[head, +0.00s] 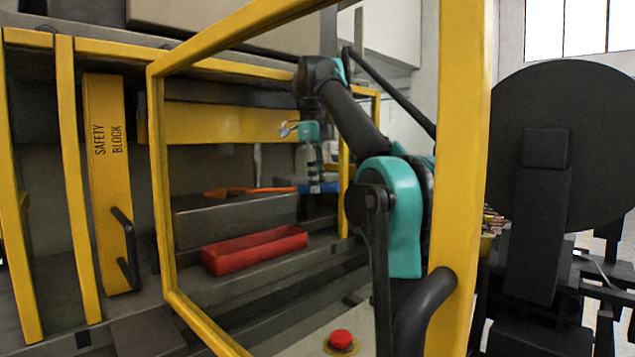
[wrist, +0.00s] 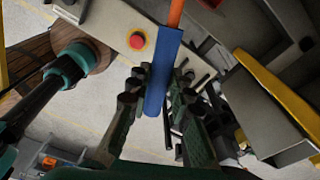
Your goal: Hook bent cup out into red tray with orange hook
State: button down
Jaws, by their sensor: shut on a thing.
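My gripper (head: 316,186) is shut on the blue handle (wrist: 162,75) of the orange hook. The orange shaft (wrist: 176,14) runs out beyond the fingers in the wrist view. In the head view the orange hook (head: 255,190) points left, just above the top of a grey block, with its blue handle (head: 330,188) at the right end. I cannot tell whether it touches the block. The red tray (head: 254,257) sits on the ledge in front of the block, below the hook. I cannot make out the bent cup in either view.
The grey block (head: 235,222) stands behind the tray. A yellow guard frame (head: 459,150) surrounds the opening, with my arm reaching in. A yellow safety block (head: 105,190) stands at left. A red button (head: 341,339) is at the front, also in the wrist view (wrist: 137,40).

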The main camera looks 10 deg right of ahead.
jog(key=shift+s+d, duration=0.1)
jog(key=s+d, duration=0.4)
jog(key=s, duration=0.2)
jog(key=shift+s+d, duration=0.25)
jog(key=shift+s, duration=0.05)
dwell(1.2)
